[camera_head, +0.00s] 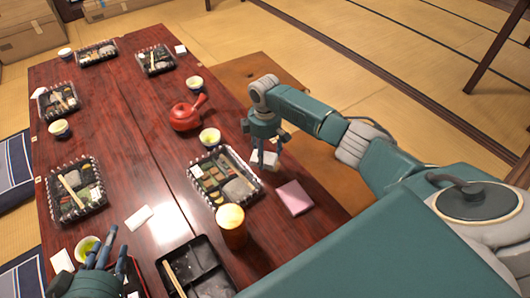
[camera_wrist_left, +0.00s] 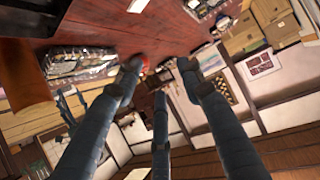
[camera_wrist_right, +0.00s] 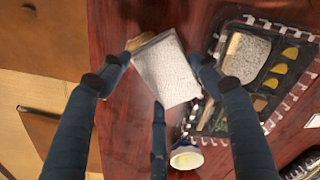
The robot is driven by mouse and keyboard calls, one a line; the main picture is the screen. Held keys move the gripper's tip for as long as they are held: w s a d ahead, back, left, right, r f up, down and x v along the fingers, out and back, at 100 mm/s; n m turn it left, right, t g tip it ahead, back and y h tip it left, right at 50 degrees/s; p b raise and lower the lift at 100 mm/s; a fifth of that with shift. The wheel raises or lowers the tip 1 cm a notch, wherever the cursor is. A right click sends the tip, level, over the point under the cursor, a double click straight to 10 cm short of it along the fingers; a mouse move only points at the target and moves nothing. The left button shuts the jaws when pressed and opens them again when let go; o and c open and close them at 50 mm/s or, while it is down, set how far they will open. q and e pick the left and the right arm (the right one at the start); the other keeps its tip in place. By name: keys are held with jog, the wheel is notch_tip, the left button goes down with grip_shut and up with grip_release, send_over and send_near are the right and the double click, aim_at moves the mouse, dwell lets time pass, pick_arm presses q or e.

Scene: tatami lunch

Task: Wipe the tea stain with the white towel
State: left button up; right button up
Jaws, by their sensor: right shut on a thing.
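The white towel (camera_wrist_right: 167,70) is a small folded white block between the fingers of my right gripper (camera_wrist_right: 160,62), which is shut on it. In the head view the towel (camera_head: 265,159) is at the table's right edge, under my right gripper (camera_head: 265,138). I cannot tell whether it touches the table. My left gripper (camera_head: 103,258) is open and empty near the table's front left, close to a tea cup (camera_head: 87,247). Its spread fingers (camera_wrist_left: 160,75) show in the left wrist view. I cannot make out the tea stain; the towel or gripper may hide it.
The dark red table (camera_head: 135,130) carries several bento trays and cups. A red teapot (camera_head: 186,114), a filled bento (camera_head: 224,177), a pink cloth (camera_head: 294,197), an orange-brown cup (camera_head: 231,226) and an emptied black tray (camera_head: 195,270) lie around the right gripper. The table's middle is mostly clear.

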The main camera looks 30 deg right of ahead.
jog(key=shift+r+p, duration=0.4)
jog(key=shift+p, duration=0.05)
jog(key=shift+r+p, duration=0.3)
jog(key=shift+p, duration=0.15)
jog(key=shift+r+p, duration=0.35)
jog(key=shift+p, duration=0.05)
pick_arm(q)
jog(key=s+a+f+g+y, duration=0.1)
jog(key=s+a+f+g, duration=0.1)
jog(key=s+f+g, duration=0.2)
jog(key=s+a+f+g+y, duration=0.1)
jog(key=s+f+g, duration=0.3)
jog(key=s, duration=0.7)
jog(key=shift+s+a+f+p, duration=0.35)
jog(key=shift+a+p, duration=0.1)
jog(key=shift+a, duration=0.4)
pick_arm(e)
jog(key=shift+r, duration=0.3)
